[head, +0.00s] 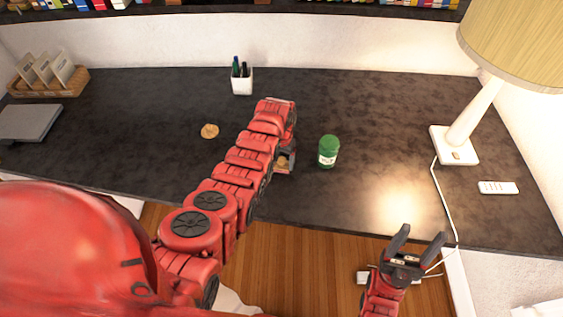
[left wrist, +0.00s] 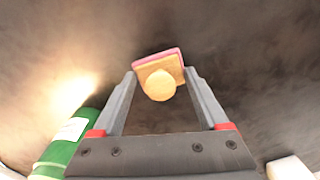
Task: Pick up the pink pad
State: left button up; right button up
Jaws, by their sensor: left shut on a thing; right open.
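The pink pad (left wrist: 158,64) shows in the left wrist view as a small tan block with a pink layer along its far edge and a round tan knob facing the camera. My left gripper (left wrist: 160,92) is shut on it, with one finger at each side. In the head view the left gripper (head: 284,163) is over the dark desk, and only a bit of tan shows between its fingers; the pink is hidden there. My right gripper (head: 418,240) is open and empty, in front of the desk's front edge at the right.
A green jar (head: 328,151) stands just right of the left gripper on the desk (head: 130,120). A round tan item (head: 209,131) lies to the left. A white pen cup (head: 242,80) is behind. A lamp (head: 455,144) and a remote (head: 497,187) are at the right.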

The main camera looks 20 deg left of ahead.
aim_at(282, 160)
pick_arm(q)
jog(key=shift+w+r+b, duration=0.1)
jog(key=shift+r+b, duration=0.3)
jog(key=shift+r, duration=0.3)
jog(key=shift+s+r+b, duration=0.25)
jog(key=shift+r+b, duration=0.4)
jog(key=shift+r, duration=0.2)
jog(key=shift+s+d+r+b, duration=0.1)
jog(key=shift+s+d+b, duration=0.1)
jog(key=shift+s, duration=0.35)
jog(key=shift+s+d+b, duration=0.1)
jog(key=shift+s+d, duration=0.1)
jog(key=shift+s, duration=0.3)
jog(key=s+p, duration=0.2)
jog(key=s+d+r+p, duration=0.1)
jog(key=p, duration=0.1)
jog(key=s+p, duration=0.2)
jog(key=shift+s+d+r, duration=0.25)
jog(key=shift+s+r, duration=0.05)
jog(key=shift+r, duration=0.1)
jog(key=s+p, duration=0.1)
jog(key=s, duration=0.1)
jog(key=s+d+p, duration=0.1)
jog(key=s, duration=0.1)
jog(key=s+d+p, duration=0.1)
jog(key=s+p, duration=0.1)
jog(key=shift+s+f, duration=0.1)
jog(key=shift+s, duration=0.2)
jog(key=shift+s+d, duration=0.15)
jog(key=shift+s, duration=0.2)
